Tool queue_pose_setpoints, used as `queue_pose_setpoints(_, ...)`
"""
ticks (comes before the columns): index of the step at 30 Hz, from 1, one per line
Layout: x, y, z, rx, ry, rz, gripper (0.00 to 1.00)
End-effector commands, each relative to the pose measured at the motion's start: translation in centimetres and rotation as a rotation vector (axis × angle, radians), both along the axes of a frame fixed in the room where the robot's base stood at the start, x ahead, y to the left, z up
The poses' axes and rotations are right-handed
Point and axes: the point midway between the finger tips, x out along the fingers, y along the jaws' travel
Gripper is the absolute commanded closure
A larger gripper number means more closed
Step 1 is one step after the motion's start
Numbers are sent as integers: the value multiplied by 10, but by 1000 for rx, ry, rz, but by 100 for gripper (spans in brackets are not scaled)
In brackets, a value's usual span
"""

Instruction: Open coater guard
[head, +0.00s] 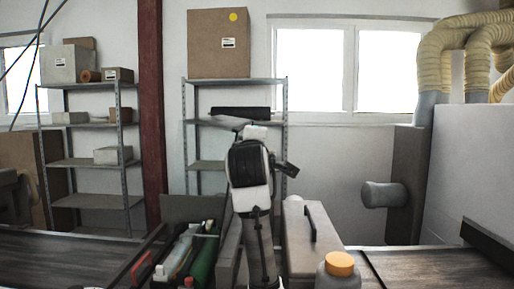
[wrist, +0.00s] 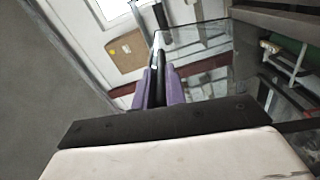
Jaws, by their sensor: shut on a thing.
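In the wrist view my gripper (wrist: 160,88) shows two purple fingers. They are shut on a narrow dark bar that looks like the handle of the coater guard. The guard appears as a clear, glassy panel (wrist: 205,62) to the right of the fingers, with a thin dark upper edge. It looks tilted in this view. In the head view my arm stands in the middle and hides much behind it. The gripper's fingers and their hold cannot be made out there.
A pale housing with a black handle (head: 311,222) stands right of my arm. In front is an orange-capped jar (head: 340,264). A bin with a green bottle (head: 203,262) stands left. Dark conveyor belts (head: 60,256) run at both sides. A shelf rack (head: 284,140) stands behind.

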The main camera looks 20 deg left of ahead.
Motion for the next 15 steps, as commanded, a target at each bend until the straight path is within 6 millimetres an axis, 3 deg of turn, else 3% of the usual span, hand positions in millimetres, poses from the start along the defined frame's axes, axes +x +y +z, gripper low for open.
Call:
queue_pose_setpoints(1, 1, 0, -8, -6, 15, -2, 100)
queue_pose_setpoints(14, 3, -3, -10, -4, 18, -7, 100)
queue_pose_setpoints(15, 3, -3, -10, -5, 19, -8, 86)
